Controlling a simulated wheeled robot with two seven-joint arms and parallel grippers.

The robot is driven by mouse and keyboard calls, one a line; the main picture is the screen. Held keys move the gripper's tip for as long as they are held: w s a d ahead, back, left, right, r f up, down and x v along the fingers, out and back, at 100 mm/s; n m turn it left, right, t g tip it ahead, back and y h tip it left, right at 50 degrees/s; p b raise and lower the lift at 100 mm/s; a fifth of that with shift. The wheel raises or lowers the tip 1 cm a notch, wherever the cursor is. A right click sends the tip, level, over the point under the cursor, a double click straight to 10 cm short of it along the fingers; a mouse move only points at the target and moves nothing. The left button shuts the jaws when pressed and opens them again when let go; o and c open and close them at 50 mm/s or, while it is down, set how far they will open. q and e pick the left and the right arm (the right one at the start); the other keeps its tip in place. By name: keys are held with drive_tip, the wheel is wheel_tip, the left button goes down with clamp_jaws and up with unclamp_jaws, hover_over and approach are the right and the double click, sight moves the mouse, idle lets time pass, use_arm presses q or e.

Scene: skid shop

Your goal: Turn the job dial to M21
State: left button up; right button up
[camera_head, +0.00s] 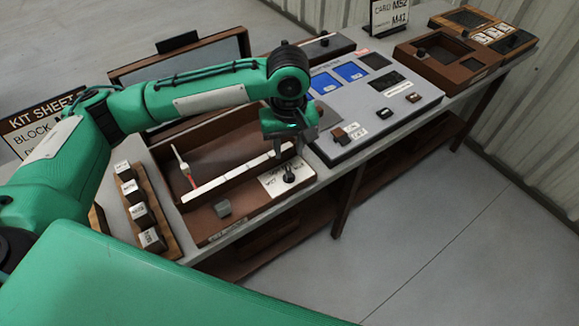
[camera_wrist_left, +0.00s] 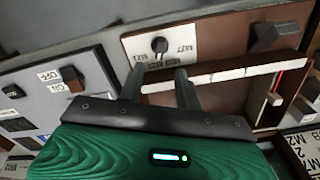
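The job dial is a black knob (camera_head: 289,178) on a white label plate (camera_head: 270,184) at the right front of a brown wooden box. In the left wrist view the knob (camera_wrist_left: 160,45) sits just beyond my fingertips. My left gripper (camera_head: 290,151) points down above and behind the dial in the head view. In the left wrist view its two fingers (camera_wrist_left: 160,76) are apart with nothing between them, and do not appear to touch the knob. My right gripper is not in view.
The brown box (camera_head: 225,222) holds a white bar and a red-marked pointer. A grey panel (camera_head: 420,103) with blue screens and switches stands right of it. Labelled blocks (camera_head: 138,212) sit in a wooden rack at left. Free floor lies at the right front.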

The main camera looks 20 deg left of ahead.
sight(289, 172)
use_arm(q)
wheel_tip(289, 172, down, 8)
drive_tip(key=shift+s+f, duration=0.1)
drive_tip(key=shift+c, duration=0.2)
clamp_jaws()
